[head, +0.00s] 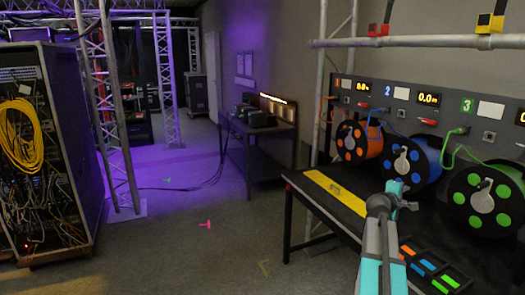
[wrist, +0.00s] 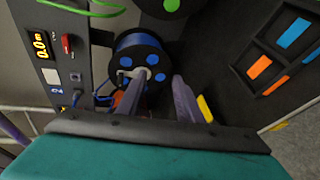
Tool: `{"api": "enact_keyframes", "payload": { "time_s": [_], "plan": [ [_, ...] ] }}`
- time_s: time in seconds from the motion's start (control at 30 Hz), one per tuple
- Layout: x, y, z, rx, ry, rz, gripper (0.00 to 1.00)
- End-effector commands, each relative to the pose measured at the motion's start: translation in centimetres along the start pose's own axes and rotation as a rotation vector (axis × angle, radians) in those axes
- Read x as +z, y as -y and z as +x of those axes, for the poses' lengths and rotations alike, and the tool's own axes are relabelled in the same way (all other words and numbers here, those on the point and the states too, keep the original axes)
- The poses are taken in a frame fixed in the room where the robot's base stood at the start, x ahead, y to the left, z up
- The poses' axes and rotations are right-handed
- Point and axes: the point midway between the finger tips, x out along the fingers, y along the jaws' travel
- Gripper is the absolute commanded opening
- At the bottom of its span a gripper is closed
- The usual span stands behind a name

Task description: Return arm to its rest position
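My arm reaches up from the lower right of the head view, with a teal and grey link. My gripper (head: 394,196) is in front of the blue cable reel (head: 411,160), above the black bench (head: 330,205). In the wrist view my gripper (wrist: 158,80) shows two grey fingers spread apart, with nothing held between them. The blue reel (wrist: 124,44) lies beyond the fingertips, apart from them as far as I can tell.
An orange reel (head: 352,143) and a green reel (head: 487,196) flank the blue one. A meter panel (head: 457,100) stands behind. The bench carries a yellow strip (head: 335,191) and coloured blocks (head: 420,268). A cable rack (head: 45,150) stands left; the middle floor is open.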

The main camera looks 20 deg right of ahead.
Motion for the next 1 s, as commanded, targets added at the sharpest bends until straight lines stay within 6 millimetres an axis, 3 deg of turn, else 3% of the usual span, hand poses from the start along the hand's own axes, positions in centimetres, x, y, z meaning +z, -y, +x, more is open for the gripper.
{"api": "enact_keyframes", "payload": {
  "time_s": [0.03,0.2,0.5,0.8,1.0],
  "plan": [
    [-2.0,2.0,-0.4,-0.022,-0.022,-0.011,0.33],
    [-7.4,8.4,-1.9,-0.098,-0.085,-0.036,0.33],
    [-15.4,20.4,-6.1,-0.251,-0.175,-0.068,0.33],
    [-20.6,33.0,-12.3,-0.425,-0.232,-0.093,0.33],
    [-22.5,41.4,-17.3,-0.551,-0.248,-0.111,0.33]
  ]
}}
